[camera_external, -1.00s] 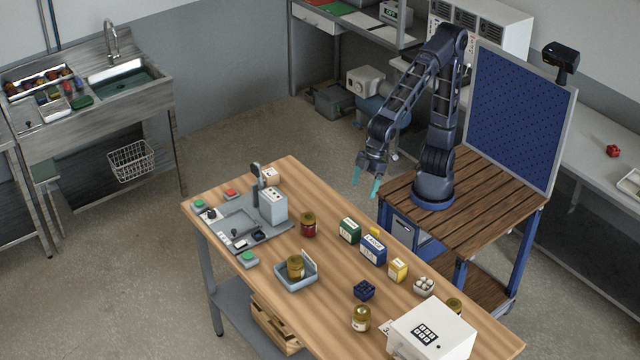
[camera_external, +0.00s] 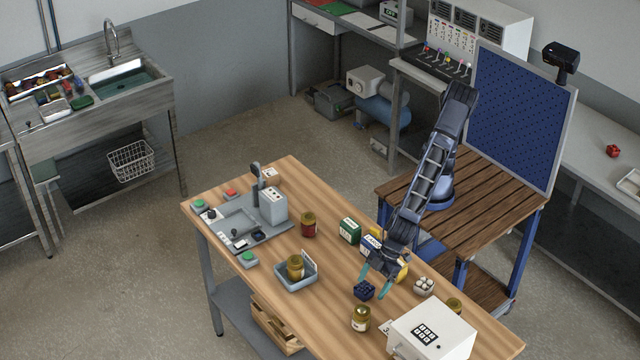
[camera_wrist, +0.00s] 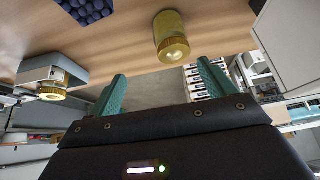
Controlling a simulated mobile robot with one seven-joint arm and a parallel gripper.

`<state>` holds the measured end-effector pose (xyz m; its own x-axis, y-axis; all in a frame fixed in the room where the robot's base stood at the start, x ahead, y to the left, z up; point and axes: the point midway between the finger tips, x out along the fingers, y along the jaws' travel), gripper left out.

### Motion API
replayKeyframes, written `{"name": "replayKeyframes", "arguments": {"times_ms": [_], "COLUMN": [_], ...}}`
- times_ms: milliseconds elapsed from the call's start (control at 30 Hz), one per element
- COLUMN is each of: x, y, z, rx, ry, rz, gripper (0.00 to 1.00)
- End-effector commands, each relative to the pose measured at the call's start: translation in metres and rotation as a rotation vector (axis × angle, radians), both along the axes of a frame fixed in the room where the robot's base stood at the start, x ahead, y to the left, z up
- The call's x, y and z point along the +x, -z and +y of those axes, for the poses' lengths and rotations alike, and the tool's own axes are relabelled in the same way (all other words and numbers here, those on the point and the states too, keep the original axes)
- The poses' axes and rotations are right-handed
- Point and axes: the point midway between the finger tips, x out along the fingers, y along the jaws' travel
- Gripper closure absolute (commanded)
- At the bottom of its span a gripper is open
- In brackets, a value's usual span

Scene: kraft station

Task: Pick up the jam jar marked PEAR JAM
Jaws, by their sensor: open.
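No jar label can be read, so I cannot tell which jar says PEAR JAM. A yellow-green jar (camera_external: 361,319) stands near the front edge of the table; what looks like the same jar (camera_wrist: 170,38) is ahead of my fingers in the wrist view. Another yellowish jar (camera_external: 295,267) stands in a blue-grey tray (camera_external: 290,287), and one (camera_external: 455,305) is partly hidden behind the white box. A dark red jar (camera_external: 308,225) stands mid-table. My gripper (camera_external: 375,283) is open and empty above the table, near the dark blue crate (camera_external: 364,290). It also shows in the wrist view (camera_wrist: 162,72).
A white keypad box (camera_external: 450,335) stands at the table's right end. The wood between tray and crate is clear.

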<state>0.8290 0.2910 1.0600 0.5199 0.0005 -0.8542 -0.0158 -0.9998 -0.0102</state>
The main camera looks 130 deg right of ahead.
Motion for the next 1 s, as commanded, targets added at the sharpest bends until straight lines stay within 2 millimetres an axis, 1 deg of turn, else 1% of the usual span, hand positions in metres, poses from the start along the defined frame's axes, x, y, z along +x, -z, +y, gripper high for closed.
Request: {"name": "replayKeyframes", "arguments": {"times_ms": [33, 100, 233, 367, 600, 700, 867, 1000], "x": [0.002, 0.004, 0.007, 0.012, 0.03, 0.035, 0.039, 0.045], "y": [0.007, 0.012, 0.018, 0.026, 0.055, 0.062, 0.069, 0.083], "z": [0.011, 0.02, 0.028, 0.028, 0.027, 0.027, 0.026, 0.024], "rx": [-0.007, -0.009, -0.011, -0.011, -0.013, -0.012, -0.011, -0.012], "ry": [-0.007, -0.013, -0.015, -0.014, -0.014, -0.015, -0.015, -0.015], "rz": [-0.007, -0.017, -0.024, -0.024, -0.023, -0.024, -0.024, -0.022], "gripper": [0.17, 0.17, 0.17, 0.17, 0.17, 0.17, 0.17, 0.17]}}
